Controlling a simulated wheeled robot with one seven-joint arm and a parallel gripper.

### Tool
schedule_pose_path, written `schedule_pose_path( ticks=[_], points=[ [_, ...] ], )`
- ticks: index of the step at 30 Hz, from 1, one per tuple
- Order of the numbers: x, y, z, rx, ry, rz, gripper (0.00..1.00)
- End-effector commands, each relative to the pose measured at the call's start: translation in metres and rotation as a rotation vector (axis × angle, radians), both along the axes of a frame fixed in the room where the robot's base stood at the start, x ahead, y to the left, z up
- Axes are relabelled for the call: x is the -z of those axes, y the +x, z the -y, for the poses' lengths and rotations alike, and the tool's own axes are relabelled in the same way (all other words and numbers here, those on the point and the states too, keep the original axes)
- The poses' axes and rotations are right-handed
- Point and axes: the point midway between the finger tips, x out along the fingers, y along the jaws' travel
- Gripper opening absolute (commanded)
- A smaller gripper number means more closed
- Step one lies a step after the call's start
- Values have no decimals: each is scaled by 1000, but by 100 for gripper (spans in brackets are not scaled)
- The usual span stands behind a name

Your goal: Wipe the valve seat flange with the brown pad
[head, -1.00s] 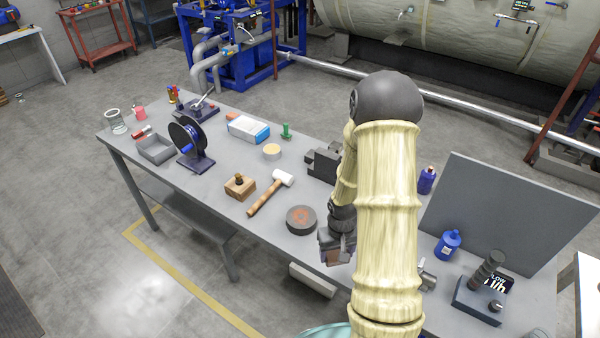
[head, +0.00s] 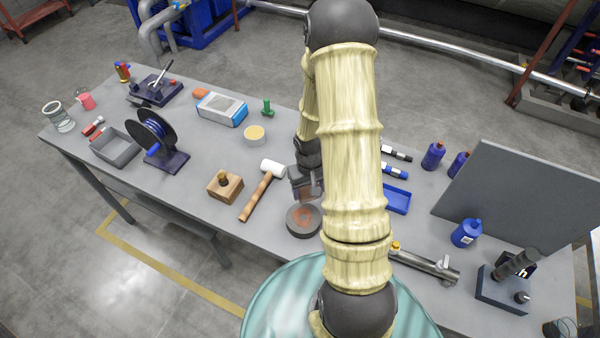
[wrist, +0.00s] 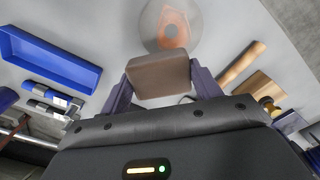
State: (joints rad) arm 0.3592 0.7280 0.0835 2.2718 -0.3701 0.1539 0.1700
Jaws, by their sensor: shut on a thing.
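The valve seat flange (head: 300,226) is a dark round disc with an orange-red stain on top, lying on the grey bench. It also shows at the top of the wrist view (wrist: 150,22), looking pale, with the stain in its middle. My gripper (head: 308,186) is at the far edge of the flange in the head view. It is shut on the brown pad (wrist: 160,78), a block held between both fingers. The pad seems to be above the bench, just short of the stain; I cannot tell whether it touches the flange. My arm hides part of the bench.
A white-headed mallet (head: 258,192) and a wooden block with a knob (head: 225,187) lie left of the flange. A blue tray (head: 397,200) is to the right. A metal tube tool (head: 425,264) lies front right. A grey panel (head: 515,190) stands farther right.

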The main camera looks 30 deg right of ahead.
Motion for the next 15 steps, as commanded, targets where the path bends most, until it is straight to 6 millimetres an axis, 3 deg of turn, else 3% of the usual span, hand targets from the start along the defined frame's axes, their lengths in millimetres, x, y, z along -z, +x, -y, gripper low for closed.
schedule_pose_path(
  ticks=[15],
  points=[
    [3,0,1,2,0,0,45]
  ],
)
